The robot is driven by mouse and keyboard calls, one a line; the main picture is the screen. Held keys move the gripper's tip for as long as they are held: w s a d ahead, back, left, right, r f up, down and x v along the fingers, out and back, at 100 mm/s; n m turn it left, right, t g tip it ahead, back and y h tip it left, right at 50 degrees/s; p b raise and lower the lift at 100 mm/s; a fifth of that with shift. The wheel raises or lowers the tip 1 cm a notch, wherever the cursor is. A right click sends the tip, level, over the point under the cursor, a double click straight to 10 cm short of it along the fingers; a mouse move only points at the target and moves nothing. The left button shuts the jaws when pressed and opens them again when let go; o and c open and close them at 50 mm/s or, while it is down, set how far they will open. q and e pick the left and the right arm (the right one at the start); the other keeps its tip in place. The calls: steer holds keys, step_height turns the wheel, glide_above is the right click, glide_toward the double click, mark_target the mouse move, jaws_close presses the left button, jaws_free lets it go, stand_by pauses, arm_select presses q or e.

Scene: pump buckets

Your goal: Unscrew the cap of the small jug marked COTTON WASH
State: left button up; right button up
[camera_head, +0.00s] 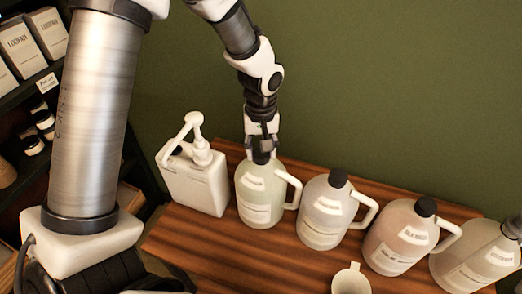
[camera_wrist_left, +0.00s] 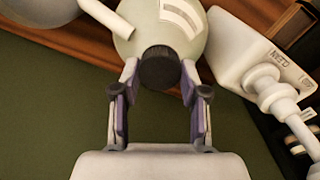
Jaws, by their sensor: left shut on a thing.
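A small pale-green jug (camera_head: 261,195) with a white handle stands upright on the wooden table, second from the left in the row. Its label is too small to read for certain. My left gripper (camera_head: 262,152) comes down from above onto its neck. In the left wrist view, the two fingers of the left gripper (camera_wrist_left: 159,82) are on either side of the jug's dark ribbed cap (camera_wrist_left: 158,66) and shut on it. The jug's body (camera_wrist_left: 150,20) shows beyond the cap. In the head view the cap is mostly hidden by the gripper. My right gripper is not in view.
A white pump bucket (camera_head: 196,185) stands close on the left; its pump also shows in the left wrist view (camera_wrist_left: 268,85). Dark-capped jugs (camera_head: 328,212) (camera_head: 402,238) (camera_head: 478,258) stand to the right. A white cup (camera_head: 350,281) is in front. A green wall (camera_head: 400,80) is behind.

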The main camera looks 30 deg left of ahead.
arm_select(q)
steer(key=n+b, duration=0.1)
steer(key=n, duration=0.5)
steer(key=shift+f+n, duration=0.15)
steer(key=shift+n, duration=1.25)
steer(key=o, duration=1.1)
steer(key=shift+r, duration=0.2)
